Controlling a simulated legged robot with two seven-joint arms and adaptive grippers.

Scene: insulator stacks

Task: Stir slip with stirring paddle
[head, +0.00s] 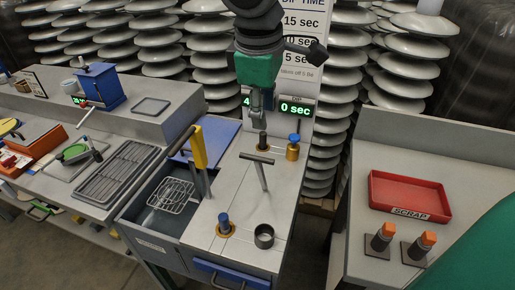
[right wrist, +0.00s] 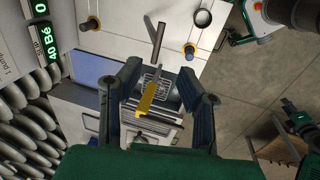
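My right gripper (head: 258,108) hangs above the back of the grey slip station in the head view. In the right wrist view its two dark fingers (right wrist: 163,88) are wide apart with nothing between them. A grey T-handled tool, which looks like the stirring paddle (head: 262,176), stands upright on the station top, in front of my gripper and apart from it. It shows in the right wrist view (right wrist: 157,42) too. Its lower end and the slip are hidden. A green and dark shape, probably my left gripper (right wrist: 300,122), is small at the right wrist view's right edge; its fingers are unclear.
A yellow-handled tool (head: 199,147) leans at the open basin with a wire basket (head: 171,195). A red scrap tray (head: 409,194) lies right. Insulator stacks (head: 213,60) and a timer board (head: 296,108) stand behind.

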